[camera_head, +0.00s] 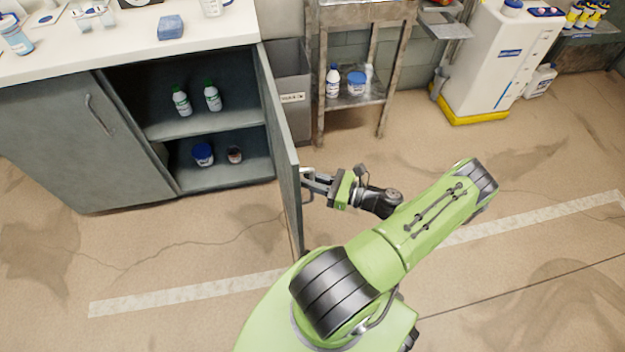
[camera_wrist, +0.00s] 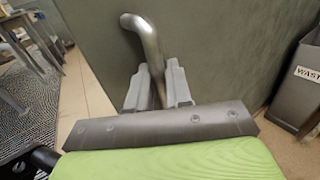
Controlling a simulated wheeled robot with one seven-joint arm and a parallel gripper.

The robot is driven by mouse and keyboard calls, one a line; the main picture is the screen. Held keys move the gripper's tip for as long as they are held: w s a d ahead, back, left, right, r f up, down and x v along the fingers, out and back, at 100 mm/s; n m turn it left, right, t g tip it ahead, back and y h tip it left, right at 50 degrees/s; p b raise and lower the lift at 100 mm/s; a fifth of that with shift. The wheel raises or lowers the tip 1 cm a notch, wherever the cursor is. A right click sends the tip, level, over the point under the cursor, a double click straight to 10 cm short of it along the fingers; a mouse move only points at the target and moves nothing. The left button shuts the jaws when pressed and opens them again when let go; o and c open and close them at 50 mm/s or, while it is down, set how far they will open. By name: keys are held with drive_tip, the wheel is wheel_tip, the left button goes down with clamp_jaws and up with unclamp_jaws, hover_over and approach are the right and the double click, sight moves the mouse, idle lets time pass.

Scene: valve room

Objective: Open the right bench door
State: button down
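The right bench door (camera_head: 277,135) stands swung wide open, roughly square to the bench front (camera_head: 75,145). My gripper (camera_head: 312,180) is at the door's outer face, on its right side in the head view. In the wrist view, the curved metal door handle (camera_wrist: 146,42) runs down between the two fingers of my gripper (camera_wrist: 160,82), and they look closed on it. The grey door face also fills the middle of the wrist view (camera_wrist: 225,50). The handle's lower end is hidden behind my gripper.
The open cupboard shows bottles (camera_head: 182,100) on its shelf and a blue-lidded jar (camera_head: 203,154) below. A grey waste bin (camera_head: 290,90) stands right of the bench, beside a metal rack (camera_head: 365,15). The floor left of the door is clear.

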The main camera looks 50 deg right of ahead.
drive_tip(key=c, duration=1.2)
unclamp_jaws()
drive_tip(key=v, duration=1.5)
drive_tip(key=shift+s+d+p, duration=0.2)
drive_tip(key=shift+s+p, duration=0.1)
drive_tip(key=shift+p, duration=0.05)
